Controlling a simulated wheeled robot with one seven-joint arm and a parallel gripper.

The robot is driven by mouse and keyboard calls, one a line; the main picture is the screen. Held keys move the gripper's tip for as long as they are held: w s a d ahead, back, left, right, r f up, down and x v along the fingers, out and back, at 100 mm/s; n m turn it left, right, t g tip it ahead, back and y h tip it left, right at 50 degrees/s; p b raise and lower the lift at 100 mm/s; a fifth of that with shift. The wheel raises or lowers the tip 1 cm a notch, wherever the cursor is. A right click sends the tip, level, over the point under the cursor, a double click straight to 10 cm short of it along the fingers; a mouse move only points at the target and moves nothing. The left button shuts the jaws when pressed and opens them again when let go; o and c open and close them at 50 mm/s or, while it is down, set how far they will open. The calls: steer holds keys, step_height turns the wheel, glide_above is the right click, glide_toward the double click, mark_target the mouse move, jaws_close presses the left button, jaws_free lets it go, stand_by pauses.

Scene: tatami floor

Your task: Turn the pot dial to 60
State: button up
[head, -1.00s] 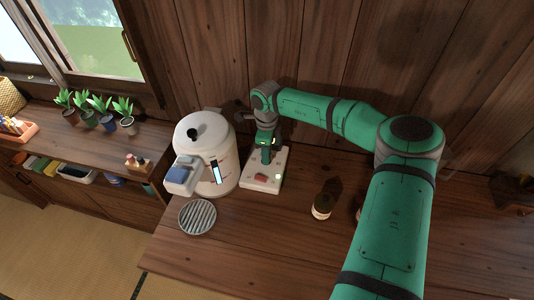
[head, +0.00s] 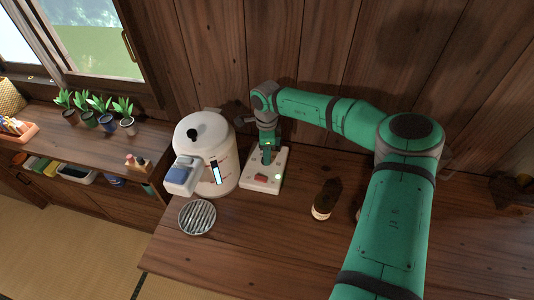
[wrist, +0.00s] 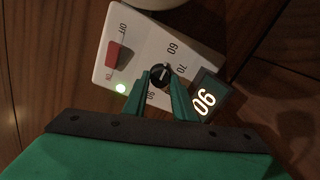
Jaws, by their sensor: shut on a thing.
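The white control panel (head: 256,183) sits on the wooden counter, right of the white pot (head: 221,176). In the wrist view the panel (wrist: 142,37) carries a round black dial (wrist: 160,74) with a white pointer mark. Printed 60 and 70 stand beside the dial, and another number is partly hidden by a finger. My gripper (wrist: 161,88) points down with its green fingers shut on the dial, one on each side. A lit display (wrist: 204,101) beside the dial shows tilted digits; I cannot tell surely whether they read 90 or 06. The gripper also shows in the head view (head: 267,154).
A round grate (head: 197,217) lies in front of the pot. A small dark jar (head: 321,208) stands to the right. The wooden wall is close behind.

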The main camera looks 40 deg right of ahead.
steer(key=o, duration=1)
steer(key=shift+w+d+r, duration=0.1)
steer(key=shift+w+r, duration=0.1)
steer(key=shift+w, duration=0.05)
steer(key=shift+o, duration=0.2)
steer(key=shift+f, duration=0.1)
steer(key=shift+s, duration=0.15)
step_height(320, 180, up, 11)
